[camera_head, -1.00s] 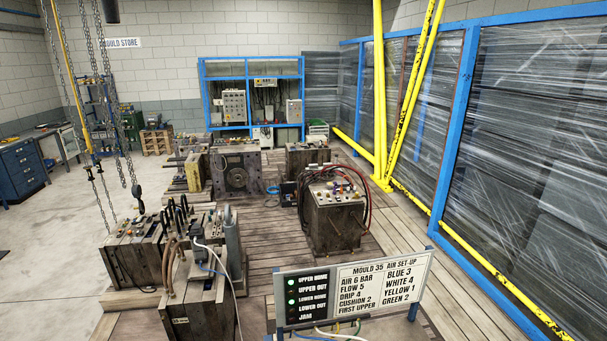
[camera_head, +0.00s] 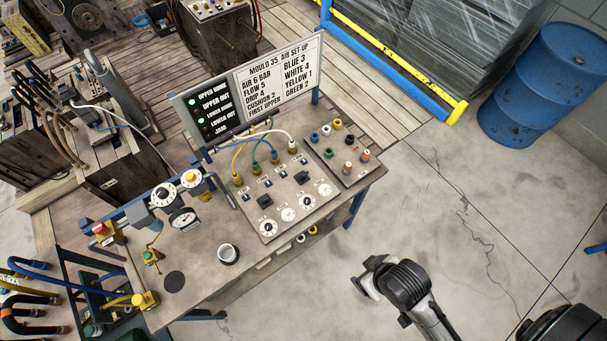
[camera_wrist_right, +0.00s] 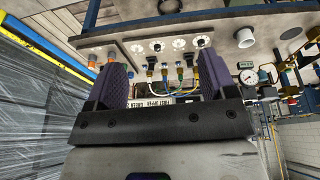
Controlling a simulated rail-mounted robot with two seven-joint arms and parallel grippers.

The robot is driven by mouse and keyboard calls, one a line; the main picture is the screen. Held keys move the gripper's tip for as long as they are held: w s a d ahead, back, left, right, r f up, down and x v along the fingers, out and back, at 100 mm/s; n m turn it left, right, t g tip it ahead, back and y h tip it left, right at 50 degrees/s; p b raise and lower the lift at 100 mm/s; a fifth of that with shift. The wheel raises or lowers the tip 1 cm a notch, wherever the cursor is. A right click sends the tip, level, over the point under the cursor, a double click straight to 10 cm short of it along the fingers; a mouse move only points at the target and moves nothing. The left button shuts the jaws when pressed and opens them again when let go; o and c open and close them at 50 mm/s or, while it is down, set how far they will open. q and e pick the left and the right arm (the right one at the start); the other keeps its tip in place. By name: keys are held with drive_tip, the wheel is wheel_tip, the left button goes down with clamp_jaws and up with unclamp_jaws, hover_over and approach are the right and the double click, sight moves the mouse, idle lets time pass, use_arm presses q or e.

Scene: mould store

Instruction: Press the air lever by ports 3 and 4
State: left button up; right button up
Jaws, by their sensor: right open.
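The air panel (camera_head: 276,218) lies on the bench, with a row of ports along its back edge. Two black levers stand in front of the ports: a left one (camera_head: 265,201) and a right one (camera_head: 301,178), nearer the white hose's port. Port numbers are too small to read. My right gripper (camera_head: 370,282) is off the bench's front right side, apart from the panel. In the right wrist view its jaws (camera_wrist_right: 160,62) are open and empty, with the panel beyond. My left gripper is out of view.
A sign board (camera_head: 250,88) stands behind the panel. A plug block (camera_head: 343,150) is to its right, a white cup (camera_head: 228,254) and a gauge with regulators (camera_head: 183,218) to its left. A blue drum (camera_head: 545,85) stands far right. The floor right of the bench is clear.

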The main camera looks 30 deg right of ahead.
drive_tip(key=shift+c, duration=0.3)
